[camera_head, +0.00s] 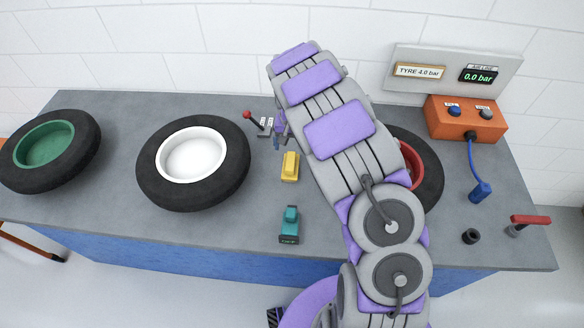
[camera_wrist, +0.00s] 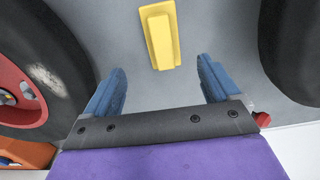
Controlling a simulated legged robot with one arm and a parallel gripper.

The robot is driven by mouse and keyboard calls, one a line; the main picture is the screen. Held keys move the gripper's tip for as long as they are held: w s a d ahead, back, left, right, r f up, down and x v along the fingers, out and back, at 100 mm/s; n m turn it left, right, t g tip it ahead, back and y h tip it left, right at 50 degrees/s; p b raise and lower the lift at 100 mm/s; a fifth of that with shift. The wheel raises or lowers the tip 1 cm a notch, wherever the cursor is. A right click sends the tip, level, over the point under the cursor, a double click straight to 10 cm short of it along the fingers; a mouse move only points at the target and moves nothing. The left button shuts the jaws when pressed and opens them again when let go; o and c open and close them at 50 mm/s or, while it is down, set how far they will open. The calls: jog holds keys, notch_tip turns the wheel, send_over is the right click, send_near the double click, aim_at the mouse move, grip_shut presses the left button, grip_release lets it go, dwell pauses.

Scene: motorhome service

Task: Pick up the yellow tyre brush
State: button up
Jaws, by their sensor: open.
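The yellow tyre brush (camera_head: 290,166) lies on the grey bench top, between the white-rimmed tyre and my arm. In the wrist view the brush (camera_wrist: 160,36) is at the top centre, just beyond my fingertips. My gripper (camera_wrist: 162,76) is open and empty, with its two blue fingers apart and the brush lined up with the gap between them. In the head view my gripper (camera_head: 280,130) is small and partly hidden by my arm, behind the brush near the back of the bench.
A white-rimmed tyre (camera_head: 150,170) is left of the brush, and a red-rimmed tyre (camera_head: 432,170) is right, partly behind my arm. A teal tool (camera_head: 290,225) lies in front. A red-knobbed lever (camera_head: 247,115) is near my gripper. A green-rimmed tyre (camera_head: 80,165) is far left.

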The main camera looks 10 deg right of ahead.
aim_at(290, 161)
jog(key=f, duration=0.2)
jog(key=a+f+b, duration=0.1)
jog(key=f, duration=0.2)
jog(key=shift+f, duration=0.3)
jog(key=f, duration=0.1)
jog(key=f+b, duration=0.1)
jog(key=f, duration=0.2)
jog(key=shift+d+f+b, duration=0.3)
jog(key=shift+d+f, duration=0.05)
jog(key=shift+f, duration=0.05)
jog(key=shift+a, duration=0.15)
jog(key=shift+a, duration=0.1)
jog(key=shift+c, duration=1.2)
jog(key=c, duration=1)
jog(key=shift+o, duration=0.2)
notch_tip(290, 161, up, 10)
jog(key=shift+r+p, duration=0.1)
jog(key=shift+p, duration=1.1)
